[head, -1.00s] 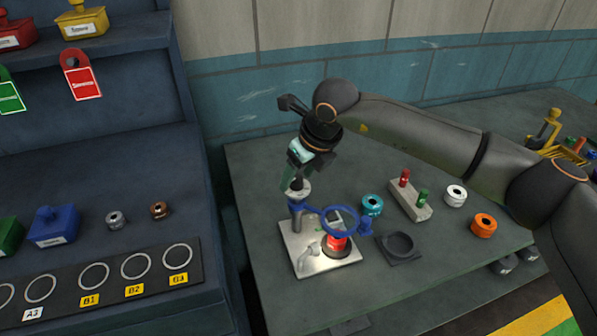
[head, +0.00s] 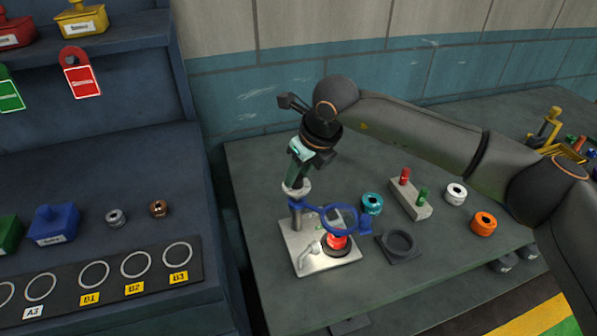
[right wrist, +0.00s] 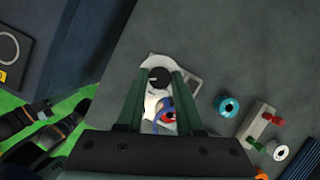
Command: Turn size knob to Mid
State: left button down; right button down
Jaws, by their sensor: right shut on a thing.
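The size knob (right wrist: 159,77) is black and round, on a pale disc. In the head view the disc (head: 296,189) tops a post on a metal plate (head: 318,263), and the knob is hidden behind the fingers. My right gripper (head: 297,181) comes down from above onto the knob. In the right wrist view its two green fingers (right wrist: 160,82) stand on either side of the knob, shut on it. The knob's marks are too small to read. Dark parts, probably my left arm, show at the left edge there; its fingers cannot be made out.
A blue ring (head: 339,219) on an arm hangs over a red piece (head: 337,242) on the plate. To the right are a teal ring (head: 372,204), a dark round holder (head: 399,243), a block with red and green pegs (head: 411,201), and white and orange rings. A shelf unit stands left.

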jog(key=shift+w+n+g+y+b, duration=0.1)
jog(key=shift+n+g+y+b, duration=0.25)
jog(key=shift+n+b, duration=0.5)
jog(key=n, duration=0.2)
jog(key=shift+n+g+y, duration=0.35)
jog(key=n+g, duration=0.1)
jog(key=n, duration=0.2)
jog(key=shift+w+r+n, duration=0.1)
jog(key=shift+w+n, duration=0.05)
jog(key=shift+n, duration=0.15)
jog(key=shift+n+g, duration=0.9)
jog(key=shift+n, duration=0.9)
jog(key=shift+d, duration=0.1)
jog(key=c, duration=0.5)
grip_release()
jog(key=shift+c, duration=0.2)
